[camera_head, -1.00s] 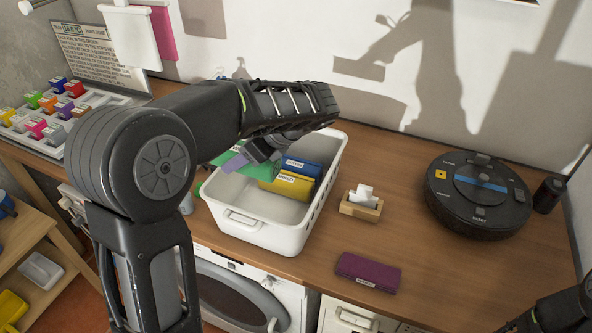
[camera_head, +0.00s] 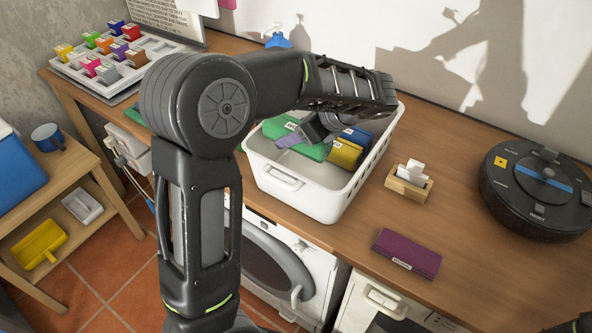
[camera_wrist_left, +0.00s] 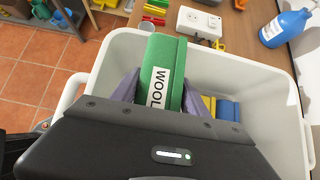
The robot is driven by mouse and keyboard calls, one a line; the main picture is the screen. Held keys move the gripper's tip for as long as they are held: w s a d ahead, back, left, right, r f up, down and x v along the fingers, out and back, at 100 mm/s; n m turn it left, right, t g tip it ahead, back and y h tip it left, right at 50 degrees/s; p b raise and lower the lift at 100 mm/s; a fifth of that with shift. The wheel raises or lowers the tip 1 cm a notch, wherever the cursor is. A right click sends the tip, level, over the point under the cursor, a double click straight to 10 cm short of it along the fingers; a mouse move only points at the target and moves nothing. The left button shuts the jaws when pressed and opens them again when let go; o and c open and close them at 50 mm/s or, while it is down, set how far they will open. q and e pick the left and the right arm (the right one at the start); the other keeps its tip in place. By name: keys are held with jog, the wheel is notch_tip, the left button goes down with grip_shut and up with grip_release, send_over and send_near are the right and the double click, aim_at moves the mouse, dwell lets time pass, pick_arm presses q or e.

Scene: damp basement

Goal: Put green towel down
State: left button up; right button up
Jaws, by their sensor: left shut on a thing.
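The green towel (camera_wrist_left: 178,55), a folded roll with a "WOOL" label, is held between the purple fingers of my left gripper (camera_wrist_left: 160,95). In the head view, the green towel (camera_head: 275,127) is at the left part of the white basket (camera_head: 311,198), beside a yellow towel (camera_head: 344,153) and a blue towel (camera_head: 356,136). My left gripper (camera_head: 290,138) is shut on it from above. In the left wrist view, its far end overlaps the basket's rim. I cannot tell whether it rests on the basket floor.
A small wooden holder (camera_head: 409,188) and a folded purple item (camera_head: 407,254) lie right of the basket. A round black robot vacuum (camera_head: 540,190) sits farther right. A colour-block tray (camera_head: 90,90) stands left. The wooden counter between these is free.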

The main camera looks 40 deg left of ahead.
pick_arm(q)
notch_tip(320, 180, down, 5)
jog(key=shift+f+p, duration=0.15)
jog(key=shift+p, duration=0.2)
jog(key=shift+f, duration=0.1)
notch_tip(320, 180, down, 3)
jog(key=shift+f+p, duration=0.1)
jog(key=shift+p, duration=0.2)
jog(key=shift+f, duration=0.25)
jog(key=shift+f+b, duration=0.45)
jog(key=shift+f, duration=0.15)
jog(key=o, duration=1.4)
